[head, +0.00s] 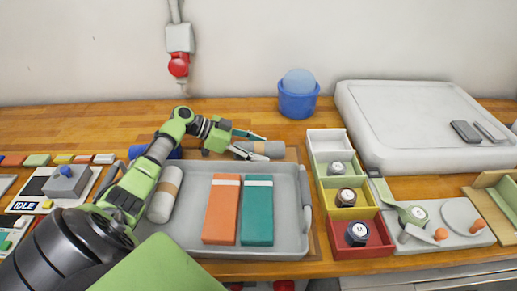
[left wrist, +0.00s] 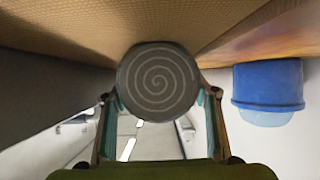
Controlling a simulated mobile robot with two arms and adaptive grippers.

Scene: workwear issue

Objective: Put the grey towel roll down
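A grey towel roll (head: 265,148) with a tan band lies level at the back edge of the tray, over a brown woven mat (head: 291,155). My left gripper (head: 250,143) has its fingers on both sides of this roll. In the left wrist view the roll's spiral end (left wrist: 158,84) sits between the fingers (left wrist: 160,100), which appear to touch it. The roll is at or very close to the mat; I cannot tell whether it touches. A second grey roll (head: 166,194) lies in the left of the grey tray (head: 290,215). My right gripper is not in view.
The tray also holds an orange folded cloth (head: 221,210) and a teal one (head: 258,212). A blue tub (head: 298,102) stands behind, also in the left wrist view (left wrist: 268,84). Coloured bins (head: 327,140) stand right of the tray. A blue object is partly hidden behind my left arm.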

